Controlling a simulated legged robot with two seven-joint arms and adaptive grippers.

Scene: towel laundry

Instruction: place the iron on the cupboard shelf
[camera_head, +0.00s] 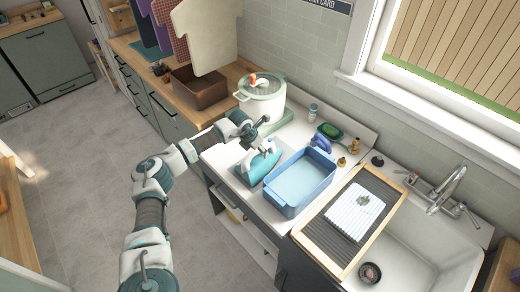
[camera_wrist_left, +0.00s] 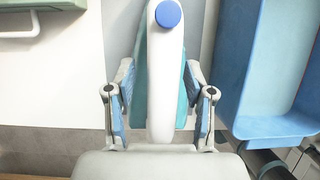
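The teal and white iron (camera_head: 258,164) stands on the white counter, left of the blue basin. In the left wrist view, its white handle (camera_wrist_left: 165,90) with a blue knob lies between my fingers, the teal body behind it. My left gripper (camera_head: 264,146) is over the iron. Its two fingers (camera_wrist_left: 160,105) are spread on either side of the handle, with a gap visible on each side. An open white cupboard space with a shelf (camera_head: 255,240) shows below the counter front. My right gripper is not in view.
The blue basin (camera_head: 300,182) is close to the iron's right. A white lidded pot (camera_head: 261,100) stands behind. A drying rack (camera_head: 350,218) and the sink (camera_head: 425,240) are further right. A brown box (camera_head: 200,88) sits on the wooden counter. The floor (camera_head: 80,160) is clear at left.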

